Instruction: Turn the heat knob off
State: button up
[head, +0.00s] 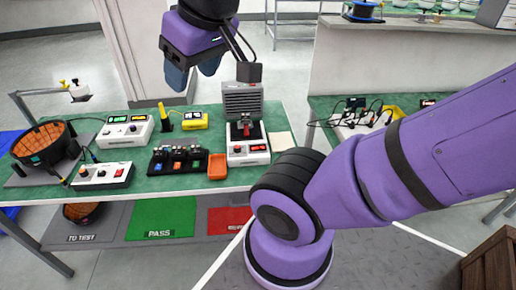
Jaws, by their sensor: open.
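My gripper (192,76) hangs at the upper middle of the head view, in front of a white pillar. Its two blue fingers are apart with nothing between them, and it touches nothing. The labels are too small to tell which knob is for heat.
The green bench (205,187) also carries an orange tray (217,167), a black fixture (178,160), a white meter (125,131), a yellow meter (194,121) and a round orange-black basket (41,144). Mats lie on a shelf below. My arm covers the right side.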

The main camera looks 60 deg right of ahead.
aim_at(237, 147)
jog(key=l+z, duration=0.1)
jog(key=z, duration=1.05)
jog(key=k+l, duration=0.05)
